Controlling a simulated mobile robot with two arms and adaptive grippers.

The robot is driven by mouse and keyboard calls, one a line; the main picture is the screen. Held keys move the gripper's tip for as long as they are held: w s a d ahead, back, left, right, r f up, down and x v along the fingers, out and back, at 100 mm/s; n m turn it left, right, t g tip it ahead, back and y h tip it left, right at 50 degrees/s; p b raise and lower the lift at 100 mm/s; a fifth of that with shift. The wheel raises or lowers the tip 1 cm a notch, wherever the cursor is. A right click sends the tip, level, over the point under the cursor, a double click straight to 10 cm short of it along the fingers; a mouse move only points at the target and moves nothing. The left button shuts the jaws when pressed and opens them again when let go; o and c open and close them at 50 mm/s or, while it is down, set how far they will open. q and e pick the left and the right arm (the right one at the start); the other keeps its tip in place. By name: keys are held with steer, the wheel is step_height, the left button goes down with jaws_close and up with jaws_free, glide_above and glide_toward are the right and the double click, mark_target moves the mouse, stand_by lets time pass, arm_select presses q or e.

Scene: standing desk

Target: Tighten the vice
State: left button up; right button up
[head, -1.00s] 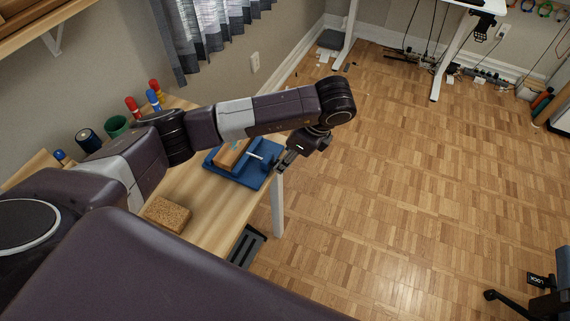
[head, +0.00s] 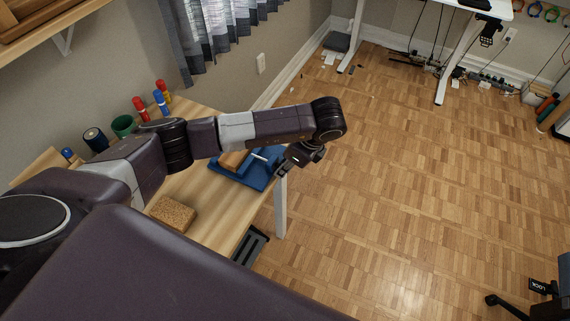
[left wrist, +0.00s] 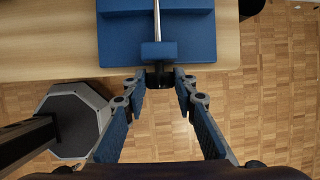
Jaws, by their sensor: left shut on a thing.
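The blue vice (head: 257,183) sits at the far right edge of the wooden desk, with a wooden block (head: 233,159) in it. Part of it is hidden behind my left arm in the head view. In the left wrist view the vice's blue body (left wrist: 190,35) fills the top, with a metal screw (left wrist: 157,20) running to a black handle (left wrist: 160,79) at the desk edge. My left gripper (left wrist: 160,86) has its fingertips on both sides of this handle and is shut on it. It also shows in the head view (head: 284,169). My right gripper is not in view.
A brown sponge-like block (head: 172,213) lies on the desk (head: 217,208). A green cup (head: 124,126), a dark roll (head: 95,139) and red and blue-topped items stand behind my arm. The floor (head: 400,200) to the right is open.

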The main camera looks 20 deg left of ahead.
arm_select(q)
steer(key=shift+c, duration=0.7)
steer(key=shift+w+f+g+b, duration=0.1)
steer(key=shift+g+b, duration=0.3)
steer(key=shift+w+m+g+b, duration=0.15)
steer(key=shift+m+g+b, duration=0.15)
steer(key=shift+g+b, duration=0.5)
steer(key=shift+w+m+g+b, duration=0.15)
steer(key=shift+g+b, duration=0.35)
steer(key=shift+g, duration=0.3)
steer(key=shift+w+m+g+b, duration=0.15)
steer(key=shift+g+b, duration=0.35)
steer(key=shift+g, duration=0.3)
steer(key=shift+g+b, duration=0.3)
steer(key=shift+g, duration=0.3)
steer(key=o, duration=1.2)
steer(key=shift+c, duration=0.2)
